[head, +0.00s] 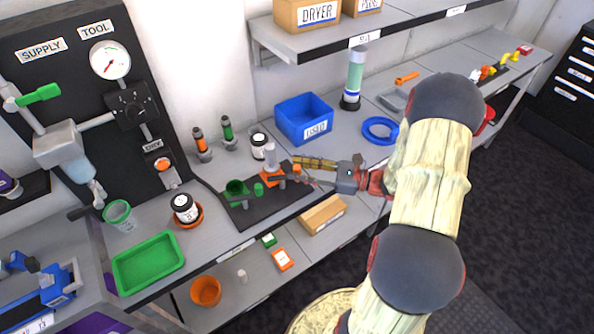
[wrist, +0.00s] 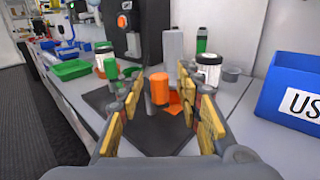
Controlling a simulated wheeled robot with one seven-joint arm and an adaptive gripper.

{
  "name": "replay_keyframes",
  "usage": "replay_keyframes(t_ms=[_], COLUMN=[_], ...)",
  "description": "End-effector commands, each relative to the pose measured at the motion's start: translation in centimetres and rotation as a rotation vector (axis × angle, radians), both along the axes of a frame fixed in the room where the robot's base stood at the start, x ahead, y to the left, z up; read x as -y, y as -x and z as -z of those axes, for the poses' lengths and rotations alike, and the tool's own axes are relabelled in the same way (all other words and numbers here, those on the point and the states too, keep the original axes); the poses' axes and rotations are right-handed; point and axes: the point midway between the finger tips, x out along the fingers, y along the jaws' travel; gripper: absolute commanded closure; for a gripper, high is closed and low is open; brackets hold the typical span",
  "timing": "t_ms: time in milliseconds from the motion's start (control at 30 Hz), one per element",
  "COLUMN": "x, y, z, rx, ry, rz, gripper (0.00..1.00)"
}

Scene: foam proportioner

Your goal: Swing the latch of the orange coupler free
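The orange coupler (head: 270,178) stands on a dark mat (head: 235,218) on the grey bench, partly hidden by my gripper in the head view. I cannot clearly make out which part is the latch. My gripper (head: 292,171) is open, reaching in from the right just above the mat. In the wrist view my gripper (wrist: 160,82) has one yellow-padded finger on each side of the orange part, with gaps visible and nothing held.
A green coupler (head: 237,188) stands left on the same mat. A blue bin (head: 303,119) is behind my gripper. A green tray (head: 148,263) lies at the front left.

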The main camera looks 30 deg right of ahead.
Motion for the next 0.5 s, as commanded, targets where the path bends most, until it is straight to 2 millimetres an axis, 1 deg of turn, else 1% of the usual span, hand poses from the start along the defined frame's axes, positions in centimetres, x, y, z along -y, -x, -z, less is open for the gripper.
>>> replay_keyframes(t_ms=[100,367,400,500], x=[-0.58,-0.67,-0.67,-0.67], y=[-0.52,-0.65,-0.65,-0.65], z=[0.05,-0.02,-0.02,-0.01], rx=[0.000,0.000,0.000,0.000], ry=[0.001,0.001,0.001,0.001], rz=[-0.002,0.000,0.000,0.000], gripper=[0.65,0.65,0.66,0.71])
